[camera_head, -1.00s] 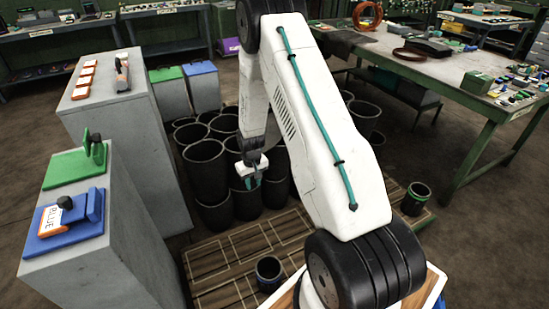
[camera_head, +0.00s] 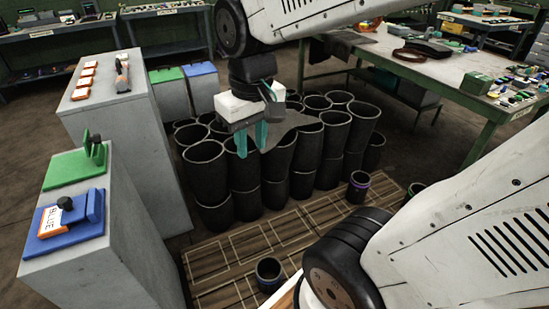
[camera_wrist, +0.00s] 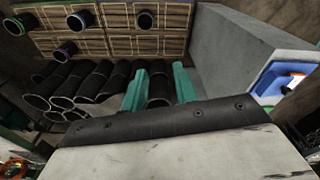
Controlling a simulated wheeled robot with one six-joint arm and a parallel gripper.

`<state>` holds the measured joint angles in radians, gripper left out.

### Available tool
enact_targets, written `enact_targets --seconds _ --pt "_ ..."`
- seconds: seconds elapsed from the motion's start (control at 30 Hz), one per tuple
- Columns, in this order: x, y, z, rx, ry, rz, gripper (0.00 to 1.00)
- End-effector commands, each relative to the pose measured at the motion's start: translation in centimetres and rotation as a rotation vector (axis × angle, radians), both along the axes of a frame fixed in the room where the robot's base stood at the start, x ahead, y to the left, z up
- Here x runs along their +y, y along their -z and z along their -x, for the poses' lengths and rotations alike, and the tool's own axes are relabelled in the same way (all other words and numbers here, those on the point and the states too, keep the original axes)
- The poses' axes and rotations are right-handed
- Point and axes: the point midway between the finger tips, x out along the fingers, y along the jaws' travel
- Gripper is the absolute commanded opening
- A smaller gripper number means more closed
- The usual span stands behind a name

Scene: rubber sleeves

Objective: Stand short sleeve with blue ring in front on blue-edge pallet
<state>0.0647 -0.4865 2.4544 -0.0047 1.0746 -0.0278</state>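My gripper (camera_head: 251,141) hangs over the left part of the black sleeve cluster, its two teal fingers apart and nothing seen held between them. The fingers also show apart in the wrist view (camera_wrist: 159,88), with a dark sleeve visible beyond the gap. In the wrist view a short black sleeve with a blue ring (camera_wrist: 78,20) is on the planked floor area. Another short dark sleeve (camera_head: 269,273) stands at the front; its ring colour is unclear. A purple-ringed short sleeve (camera_head: 358,187) stands farther back. I cannot make out a blue-edge pallet.
Tall black sleeves (camera_head: 333,130) stand close together below my gripper. A green-ringed short sleeve (camera_wrist: 20,25) stands at the side. Grey cabinets at left carry a green plate (camera_head: 75,169) and a blue plate labelled BLUE (camera_head: 88,225). A green workbench (camera_head: 455,85) stands right. Planks (camera_head: 240,258) have bare room.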

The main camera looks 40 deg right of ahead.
Motion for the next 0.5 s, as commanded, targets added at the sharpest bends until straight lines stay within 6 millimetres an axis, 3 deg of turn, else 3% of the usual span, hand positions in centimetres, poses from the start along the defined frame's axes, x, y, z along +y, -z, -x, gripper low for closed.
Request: enact_targets --seconds 0.1,0.2,0.33,0.5 --pt "1.0 -1.0 4.2 -0.014 -0.018 -0.002 0.29" --pt "1.4 -1.2 6.5 -0.017 -0.029 -0.003 0.29" --pt "1.7 -1.2 8.0 -0.017 -0.033 -0.003 0.29" --pt "1.7 -1.2 8.4 -0.015 -0.034 -0.004 0.29"
